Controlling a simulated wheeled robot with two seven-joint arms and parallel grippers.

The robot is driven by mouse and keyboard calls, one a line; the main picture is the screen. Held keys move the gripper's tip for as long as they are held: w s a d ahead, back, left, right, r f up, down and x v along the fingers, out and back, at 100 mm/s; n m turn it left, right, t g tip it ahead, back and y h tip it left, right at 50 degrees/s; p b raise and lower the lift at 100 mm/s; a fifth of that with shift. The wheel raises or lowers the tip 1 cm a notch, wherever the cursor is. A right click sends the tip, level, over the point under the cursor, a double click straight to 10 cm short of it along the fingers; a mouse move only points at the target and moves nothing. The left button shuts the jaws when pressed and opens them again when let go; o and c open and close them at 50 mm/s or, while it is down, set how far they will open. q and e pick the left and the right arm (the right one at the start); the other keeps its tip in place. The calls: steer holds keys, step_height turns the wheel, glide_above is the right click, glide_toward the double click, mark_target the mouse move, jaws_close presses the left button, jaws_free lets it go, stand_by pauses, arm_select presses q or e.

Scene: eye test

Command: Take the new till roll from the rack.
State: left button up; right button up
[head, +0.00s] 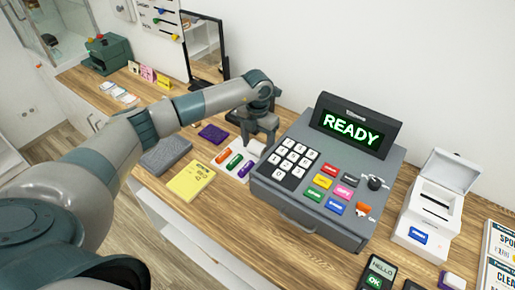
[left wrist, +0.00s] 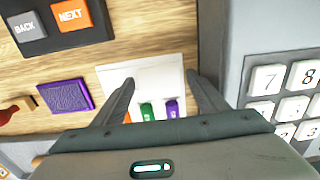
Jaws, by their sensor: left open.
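A white roll, apparently the till roll (head: 254,148), lies at the far end of a white rack or board (head: 243,175) just left of the till. The board also carries orange, green and purple pieces. In the left wrist view the white roll (left wrist: 162,82) shows between my fingers, with the board's pale edge (left wrist: 115,72) around it. My left gripper (head: 261,143) is open above the roll, with one finger on each side of it in the left wrist view (left wrist: 160,80). I cannot tell whether the fingers touch it. My right gripper is out of view.
The grey till (head: 330,215) reading READY stands close on the right. A white printer (head: 425,222) with its lid up is farther right. A dark-framed screen (head: 205,50) stands behind.

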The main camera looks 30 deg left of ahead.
mark_target(258, 143)
arm_select(q)
steer(key=c, duration=1.1)
steer(key=shift+c, duration=0.2)
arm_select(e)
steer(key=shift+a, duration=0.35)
arm_select(q)
steer(key=shift+r, duration=0.15)
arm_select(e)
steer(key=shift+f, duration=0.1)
